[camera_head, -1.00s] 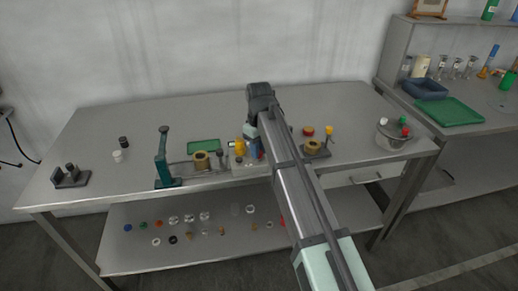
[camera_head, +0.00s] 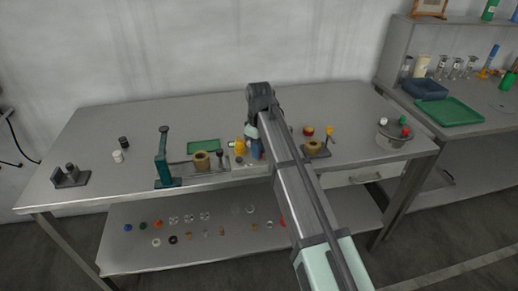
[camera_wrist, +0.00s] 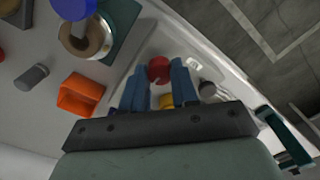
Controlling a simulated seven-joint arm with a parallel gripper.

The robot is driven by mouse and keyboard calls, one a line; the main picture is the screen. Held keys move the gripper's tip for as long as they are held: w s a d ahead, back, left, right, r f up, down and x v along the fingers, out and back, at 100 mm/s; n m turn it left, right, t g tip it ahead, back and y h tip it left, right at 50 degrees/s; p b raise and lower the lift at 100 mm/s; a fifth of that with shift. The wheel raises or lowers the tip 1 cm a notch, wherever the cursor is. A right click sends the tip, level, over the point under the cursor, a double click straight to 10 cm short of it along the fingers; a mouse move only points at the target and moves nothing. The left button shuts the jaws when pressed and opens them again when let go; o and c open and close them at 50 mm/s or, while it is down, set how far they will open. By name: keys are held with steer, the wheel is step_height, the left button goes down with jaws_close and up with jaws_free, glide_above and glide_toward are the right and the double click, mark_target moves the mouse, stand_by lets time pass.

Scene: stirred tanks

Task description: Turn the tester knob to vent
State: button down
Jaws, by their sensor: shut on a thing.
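The tester (camera_head: 244,164), a pale low box near the middle of the table's front, is partly hidden by my arm in the head view. In the wrist view its pale top (camera_wrist: 205,65) lies under my gripper. A round red knob (camera_wrist: 158,69) shows between the blue fingertips of my gripper (camera_wrist: 159,78), which is shut on it. A yellow part (camera_wrist: 167,101) shows lower between the fingers, and a dark round part (camera_wrist: 207,89) is right of them. The knob's pointer and markings cannot be made out. In the head view the fingers (camera_head: 256,150) are mostly hidden behind my arm.
A green press-like stand (camera_head: 163,160) and a brass ring piece (camera_head: 201,160) stand left of the tester. A second brass piece (camera_head: 313,147) is to the right. The table's back is mostly clear.

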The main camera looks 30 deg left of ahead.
steer(key=c, duration=0.9)
jaws_free()
steer(key=shift+o, duration=0.2)
steer(key=shift+r, duration=0.1)
step_height(320, 180, up, 14)
steer(key=shift+f, duration=0.2)
